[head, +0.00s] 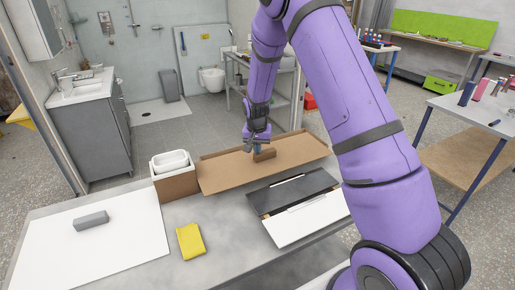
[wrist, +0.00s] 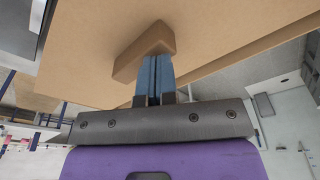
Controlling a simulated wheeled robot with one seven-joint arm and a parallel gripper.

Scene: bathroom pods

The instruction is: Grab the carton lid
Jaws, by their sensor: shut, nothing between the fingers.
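The carton lid (head: 225,174) is a flat brown board with a low rim, lying at the back of the grey table in the head view. A brown block-like handle (head: 267,155) stands up from its middle. In the wrist view, the lid's brown surface (wrist: 90,50) fills much of the upper picture, and the handle (wrist: 147,47) is just beyond the fingertips. My gripper (head: 257,148) has blue fingers, which also show in the wrist view (wrist: 155,62). They are shut and empty, right at the handle's side. I cannot tell whether they touch it.
A brown box (head: 175,186) with white containers stands left of the lid. A black-and-white case (head: 295,205) lies in front. A yellow cloth or pad (head: 190,241) and a grey block (head: 92,220) on a white board (head: 85,250) lie farther left. Bare tabletop shows between them.

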